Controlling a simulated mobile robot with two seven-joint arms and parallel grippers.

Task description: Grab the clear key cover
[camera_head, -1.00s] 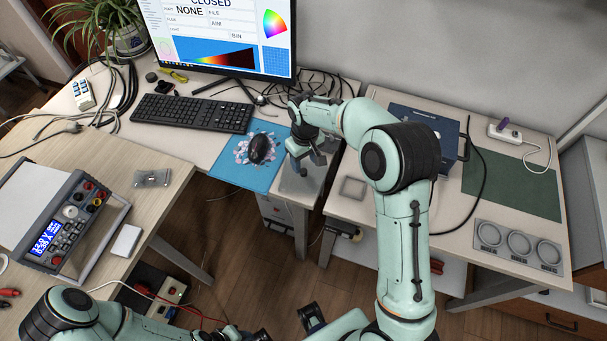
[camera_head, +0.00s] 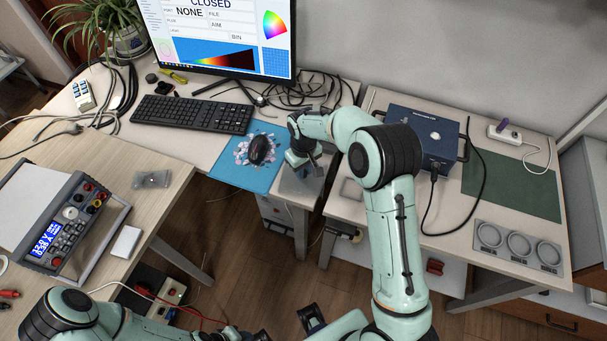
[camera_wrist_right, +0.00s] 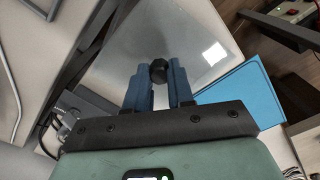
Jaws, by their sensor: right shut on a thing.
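My right gripper (camera_head: 307,168) is low over the right end of the desk, beside the blue mat. In the right wrist view its blue fingers (camera_wrist_right: 157,88) are shut on a small round black knob (camera_wrist_right: 158,70). The knob stands in front of a flat glossy grey, see-through-looking plate (camera_wrist_right: 195,42), which seems to be the clear key cover. In the head view this plate (camera_head: 296,189) lies at the desk's right end, partly hidden by the gripper. Whether the knob is fixed to it cannot be told. My left arm (camera_head: 75,312) is at the bottom left; its gripper is not clear.
A blue mat (camera_head: 222,172) with a black mouse (camera_head: 261,149) lies left of the gripper. The keyboard (camera_head: 192,113) and monitor stand behind. Loose cables lie behind the gripper. A blue box (camera_head: 425,130) with a cable stands on the right table, across a gap.

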